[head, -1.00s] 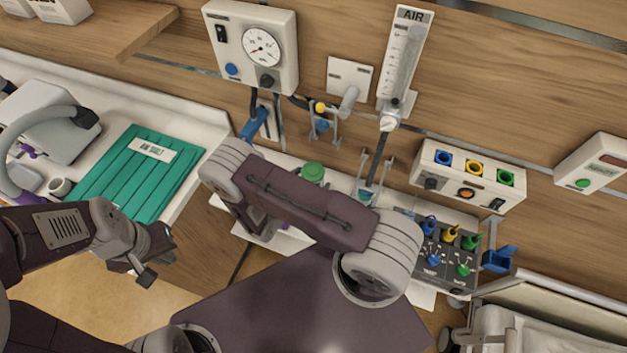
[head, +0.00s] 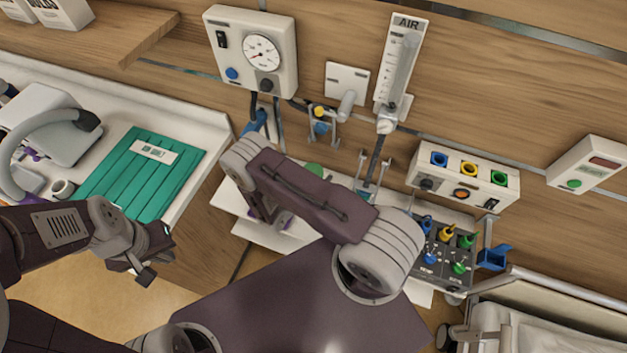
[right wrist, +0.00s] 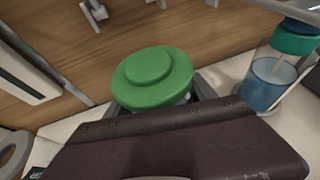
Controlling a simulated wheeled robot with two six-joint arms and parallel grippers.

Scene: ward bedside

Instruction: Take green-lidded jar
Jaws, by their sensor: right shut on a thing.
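The green-lidded jar shows in the right wrist view by its round green lid (right wrist: 153,76), with a little of its clear body below. In the head view only part of the lid (head: 314,169) shows behind my right arm. My right gripper (right wrist: 160,104) is shut on the jar, its dark jaws on both sides below the lid, mostly hidden by my own wrist housing. My left gripper (head: 143,262) hangs at the left over the floor, apart from everything; its jaw opening is unclear.
A blue jar with a teal top (right wrist: 267,82) stands right of the held jar. A pale shelf (head: 232,196) lies below the wall rail. A control box with coloured knobs (head: 445,255) is at right.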

